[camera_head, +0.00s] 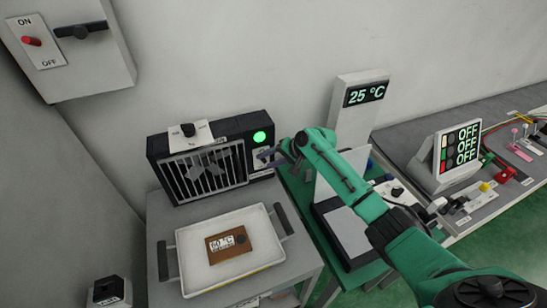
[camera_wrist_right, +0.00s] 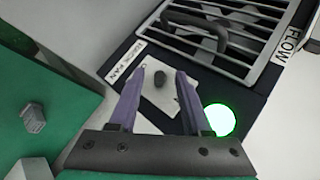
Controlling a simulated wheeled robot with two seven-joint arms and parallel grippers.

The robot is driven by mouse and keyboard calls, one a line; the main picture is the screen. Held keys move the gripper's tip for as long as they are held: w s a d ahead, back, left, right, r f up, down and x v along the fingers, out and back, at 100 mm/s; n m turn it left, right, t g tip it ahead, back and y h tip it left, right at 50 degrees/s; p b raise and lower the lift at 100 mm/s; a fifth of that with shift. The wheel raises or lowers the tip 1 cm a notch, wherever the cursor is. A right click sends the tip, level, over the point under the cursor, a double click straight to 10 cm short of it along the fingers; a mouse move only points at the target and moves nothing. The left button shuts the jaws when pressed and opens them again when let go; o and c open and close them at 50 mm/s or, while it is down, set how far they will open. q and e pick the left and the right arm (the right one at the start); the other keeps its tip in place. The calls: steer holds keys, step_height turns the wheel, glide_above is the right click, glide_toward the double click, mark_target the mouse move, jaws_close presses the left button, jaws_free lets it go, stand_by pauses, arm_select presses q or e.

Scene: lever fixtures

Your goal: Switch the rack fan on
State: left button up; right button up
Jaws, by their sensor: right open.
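The rack fan (camera_head: 159,172) is a black box with a slatted grille, standing against the wall at the back of the left bench. A round green lamp (camera_head: 259,137) glows on its right side; it also glows in the right wrist view (camera_wrist_right: 218,119). In the wrist view a small dark switch knob (camera_wrist_right: 160,79) sits on a white plate beside the "RACK FAN" label (camera_wrist_right: 125,62). My right gripper (camera_head: 264,156) is at the fan's right front. Its open fingers (camera_wrist_right: 160,76) appear on either side of the knob; contact cannot be told. My left gripper is not in view.
A white tray (camera_head: 186,282) with a brown "60 °C" block (camera_head: 221,254) lies before the fan. A "25 °C" display (camera_head: 365,94) stands behind my right arm. An OFF panel (camera_head: 441,163) is at right. An ON/OFF box (camera_head: 108,77) hangs upper left.

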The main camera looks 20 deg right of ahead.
steer(key=b+v, duration=0.3)
steer(key=v, duration=1.1)
steer(key=shift+r, duration=0.15)
steer(key=shift+s+d, duration=0.1)
steer(key=shift+s, duration=0.1)
